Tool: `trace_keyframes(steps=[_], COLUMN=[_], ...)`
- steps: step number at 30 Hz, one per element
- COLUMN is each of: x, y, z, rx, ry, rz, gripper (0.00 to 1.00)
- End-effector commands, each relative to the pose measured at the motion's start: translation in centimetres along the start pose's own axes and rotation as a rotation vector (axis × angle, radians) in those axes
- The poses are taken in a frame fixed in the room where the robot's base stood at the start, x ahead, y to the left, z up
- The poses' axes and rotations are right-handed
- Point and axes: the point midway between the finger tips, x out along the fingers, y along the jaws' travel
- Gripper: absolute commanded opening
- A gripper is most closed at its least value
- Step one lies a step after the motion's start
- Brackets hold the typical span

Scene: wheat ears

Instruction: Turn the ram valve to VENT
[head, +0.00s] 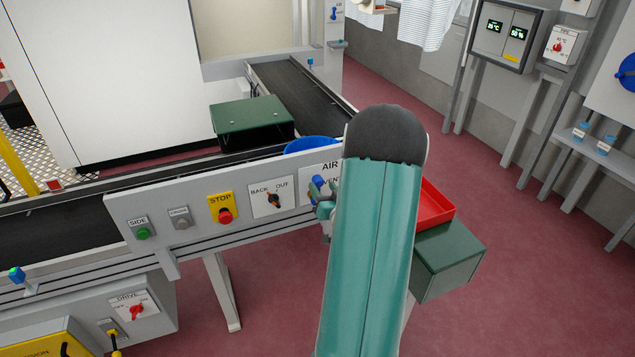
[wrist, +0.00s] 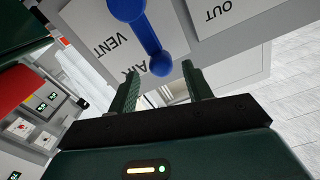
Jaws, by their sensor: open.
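The ram valve shows in the wrist view as a blue lever (wrist: 148,37) on a pale plate lettered AIR and VENT. Its round hub is at the top edge, and its knobbed free end points down toward the AIR lettering, away from VENT. In the head view the blue handle (head: 317,184) shows just left of my arm, which hides part of the plate (head: 309,193). My gripper (wrist: 161,84) is open and empty. Its two fingers point at the plate, with the lever's end just beyond and between their tips, apparently not touching. In the head view my gripper (head: 326,207) is mostly hidden.
A green box (head: 252,122) sits behind on the conveyor. A red tray (head: 436,203) and another green box (head: 448,262) stand right.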

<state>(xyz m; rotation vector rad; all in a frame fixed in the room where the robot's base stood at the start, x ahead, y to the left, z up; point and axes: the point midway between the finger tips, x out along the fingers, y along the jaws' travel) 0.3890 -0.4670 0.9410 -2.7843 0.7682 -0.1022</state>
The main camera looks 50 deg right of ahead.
Motion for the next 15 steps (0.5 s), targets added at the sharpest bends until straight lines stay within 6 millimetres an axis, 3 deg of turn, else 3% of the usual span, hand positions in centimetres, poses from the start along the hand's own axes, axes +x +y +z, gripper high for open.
trace_keyframes(steps=[6,15], x=[3.3,4.2], y=[-0.3,-0.4], z=[0.1,0.1], rx=[0.0,0.0], ry=[0.0,-0.002], rz=[-0.003,-0.002], gripper=[0.5,0.5])
